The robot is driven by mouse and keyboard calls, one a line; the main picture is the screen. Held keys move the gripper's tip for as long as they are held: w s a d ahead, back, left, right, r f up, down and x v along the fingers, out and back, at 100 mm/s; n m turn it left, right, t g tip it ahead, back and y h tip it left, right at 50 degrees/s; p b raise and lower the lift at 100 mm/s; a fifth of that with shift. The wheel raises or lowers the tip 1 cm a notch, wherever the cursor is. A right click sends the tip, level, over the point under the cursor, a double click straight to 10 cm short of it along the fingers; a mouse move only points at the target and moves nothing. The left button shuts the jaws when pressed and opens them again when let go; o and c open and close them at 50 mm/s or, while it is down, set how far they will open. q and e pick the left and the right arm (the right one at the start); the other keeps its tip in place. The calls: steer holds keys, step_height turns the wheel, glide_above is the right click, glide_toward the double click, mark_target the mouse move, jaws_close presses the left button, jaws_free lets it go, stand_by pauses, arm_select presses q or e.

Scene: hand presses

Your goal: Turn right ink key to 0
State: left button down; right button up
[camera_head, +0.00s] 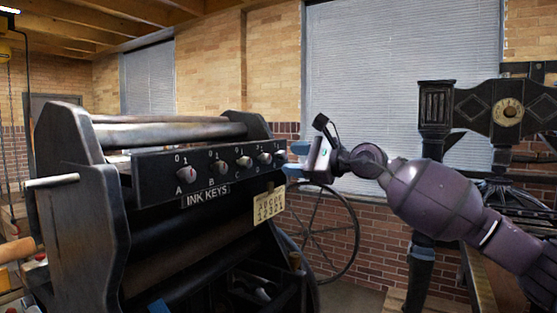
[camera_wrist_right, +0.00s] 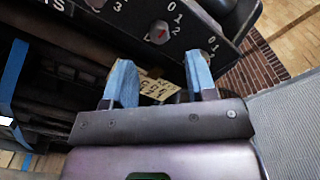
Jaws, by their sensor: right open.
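The ink keys are round knobs on a black panel (camera_head: 150,178) above a label reading "INK KEYS". The rightmost ink key (camera_head: 280,155) is at the panel's right end, small in the head view; its setting cannot be read. My right gripper (camera_head: 294,158) is just right of it, blue fingers pointing toward the panel. In the right wrist view the gripper (camera_wrist_right: 161,82) is open with nothing between the fingers. My left gripper is not in view.
A numbered card (camera_head: 269,204) hangs below the panel's right end. A spoked wheel (camera_head: 325,232) stands behind the press to the right. Another black press (camera_head: 436,105) stands at the far right. Rollers (camera_head: 165,133) lie above the panel.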

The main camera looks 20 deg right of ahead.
steer(key=v, duration=0.3)
steer(key=shift+s, duration=0.15)
stand_by(0.5)
